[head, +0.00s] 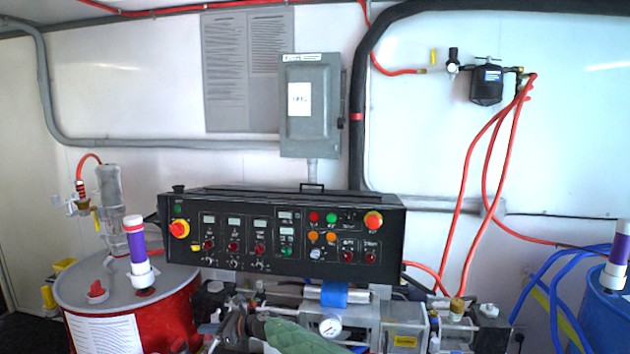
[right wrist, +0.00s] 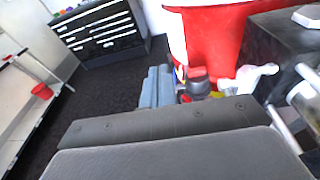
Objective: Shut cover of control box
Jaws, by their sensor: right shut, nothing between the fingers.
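The control box (head: 285,262) is a long black console with buttons, knobs and small displays on its front, in the middle of the head view. Its top has a small black handle (head: 312,186) near the middle. The top lies low and almost flat; I cannot tell whether it is fully shut. My right gripper (right wrist: 160,86) shows in the right wrist view, its blue-grey fingers together with nothing seen between them. It is apart from the control box as far as I see. I cannot make it out clearly in the head view. My left gripper is not in view.
A red drum (head: 178,315) with a grey lid stands at the left, a blue drum (head: 606,315) at the right. Pumps and a gauge (head: 330,326) crowd below the console. A grey wall box (head: 310,106) hangs above. Drawers (right wrist: 100,32) stand across dark open floor.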

